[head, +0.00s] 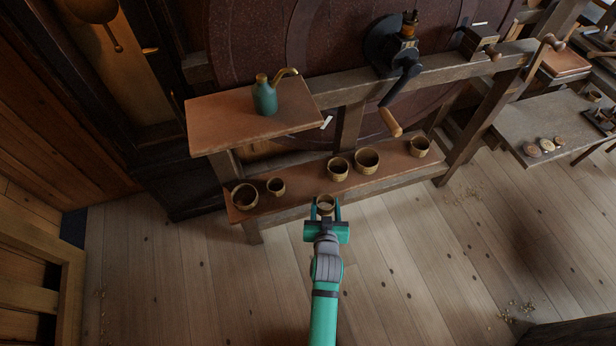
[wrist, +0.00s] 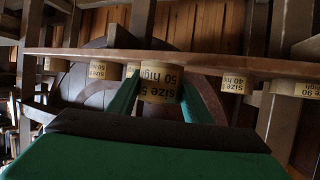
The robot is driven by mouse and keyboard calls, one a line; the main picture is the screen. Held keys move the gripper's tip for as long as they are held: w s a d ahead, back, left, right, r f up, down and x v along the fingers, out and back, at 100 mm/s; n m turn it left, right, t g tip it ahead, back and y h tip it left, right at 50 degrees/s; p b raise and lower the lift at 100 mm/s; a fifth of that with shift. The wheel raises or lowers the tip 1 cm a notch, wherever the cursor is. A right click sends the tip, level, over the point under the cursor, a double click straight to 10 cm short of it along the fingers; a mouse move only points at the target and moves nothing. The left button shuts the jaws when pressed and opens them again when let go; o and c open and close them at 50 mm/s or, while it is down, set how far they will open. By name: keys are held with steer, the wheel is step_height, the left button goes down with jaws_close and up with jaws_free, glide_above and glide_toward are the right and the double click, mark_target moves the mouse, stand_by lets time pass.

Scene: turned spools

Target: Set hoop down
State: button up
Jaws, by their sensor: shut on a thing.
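My gripper (head: 325,212) is shut on a small round tan hoop (head: 326,202). The hoop is at the front edge of the low wooden shelf (head: 297,193), near its middle; I cannot tell if it touches the shelf. In the wrist view, which looks upside down, the held hoop (wrist: 160,82) sits between the two green fingers. Its dark printed label reads roughly "size 5…, 50 high", partly cut off.
Similar hoops stand on the shelf: a large one (head: 245,196) and a small one (head: 275,186) left, others (head: 337,168) (head: 367,160) (head: 420,146) right. A green oil can (head: 265,97) stands on the upper board (head: 225,112). A crank handle (head: 391,122) hangs above the shelf.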

step_height(320, 180, up, 11)
steer(key=d+n+y, duration=0.1)
steer(key=d, duration=0.1)
glide_above(307, 182)
steer(key=s, duration=0.1)
steer(key=f, duration=0.5)
steer(key=d+f, duration=0.1)
steer(key=f, duration=0.1)
steer(key=shift+f, duration=0.25)
steer(key=shift+w+a+f, duration=0.35)
steer(key=shift+w+f, duration=0.05)
steer(key=shift+f, duration=0.25)
steer(key=shift+w+f, duration=0.1)
steer(key=shift+f, duration=1.55)
steer(key=o, duration=1)
steer(key=shift+f, duration=0.1)
